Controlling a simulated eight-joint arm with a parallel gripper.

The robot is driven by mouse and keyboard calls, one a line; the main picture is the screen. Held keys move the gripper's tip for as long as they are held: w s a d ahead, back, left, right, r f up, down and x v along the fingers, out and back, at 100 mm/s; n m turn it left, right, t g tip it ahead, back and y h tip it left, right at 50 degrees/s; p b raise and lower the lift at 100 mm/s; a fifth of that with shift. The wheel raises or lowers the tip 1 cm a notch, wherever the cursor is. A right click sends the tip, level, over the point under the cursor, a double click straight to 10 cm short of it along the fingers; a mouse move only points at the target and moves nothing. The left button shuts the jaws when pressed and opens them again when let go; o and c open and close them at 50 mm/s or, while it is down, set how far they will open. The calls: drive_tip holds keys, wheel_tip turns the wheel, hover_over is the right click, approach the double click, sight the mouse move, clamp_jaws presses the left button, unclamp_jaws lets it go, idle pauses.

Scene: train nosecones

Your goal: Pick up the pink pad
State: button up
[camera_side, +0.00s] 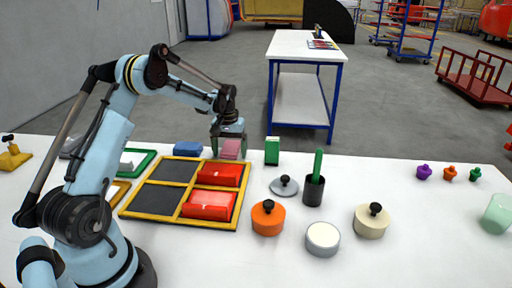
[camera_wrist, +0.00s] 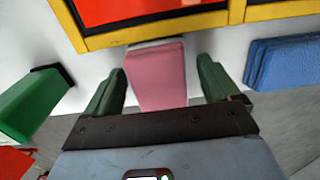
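The pink pad (camera_side: 230,149) stands on the white table just behind the yellow-framed tray. In the wrist view the pink pad (camera_wrist: 157,74) lies between the two green fingers of my gripper (camera_wrist: 157,82). A gap shows on each side of the pad, wider on the right, so the fingers are open and apart from it. In the side view my gripper (camera_side: 229,138) is low over the pad and partly covers it.
A blue pad (camera_side: 188,148) is to the left and a green block (camera_side: 272,151) to the right. The yellow-framed tray (camera_side: 178,223) with red blocks (camera_side: 209,205) is in front. Pots and a dark cup (camera_side: 314,191) stand farther right.

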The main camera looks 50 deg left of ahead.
sight(231, 150)
drive_tip(key=c, duration=1)
drive_tip(key=shift+r, duration=0.5)
drive_tip(key=shift+c, duration=0.2)
drive_tip(key=r, duration=0.2)
drive_tip(key=d+r, duration=0.1)
drive_tip(key=shift+r, duration=0.4)
drive_tip(key=d+r, duration=0.6)
drive_tip(key=d, duration=0.4)
drive_tip(key=shift+d+r, duration=0.15)
drive_tip(key=shift+d, duration=0.2)
drive_tip(key=o, duration=0.6)
drive_tip(key=c, duration=0.4)
